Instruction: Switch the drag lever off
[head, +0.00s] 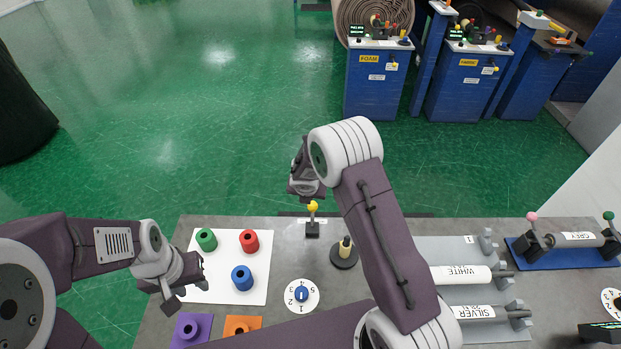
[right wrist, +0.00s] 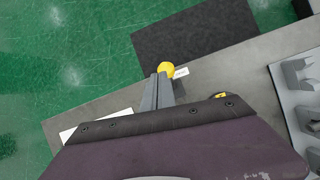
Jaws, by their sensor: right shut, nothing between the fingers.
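A small lever with a yellow ball knob (head: 312,206) stands on a dark base near the far edge of the grey table, and I take it for the drag lever. Its knob (right wrist: 166,69) also shows in the right wrist view, at the tips of my right gripper's fingers, next to a small white label too small to read. My right gripper (head: 303,187) is shut and empty, just beyond and above the knob in the head view; I cannot tell whether it touches. My left gripper (head: 187,285) is open and empty at the table's left.
A white board (head: 210,286) holds green, red and blue spools. A numbered dial (head: 301,295) and a black disc with a peg (head: 344,257) stand nearby. A grey rack (head: 445,249) holds white and silver rolls at the right. Blue machines (head: 375,85) stand beyond open green floor.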

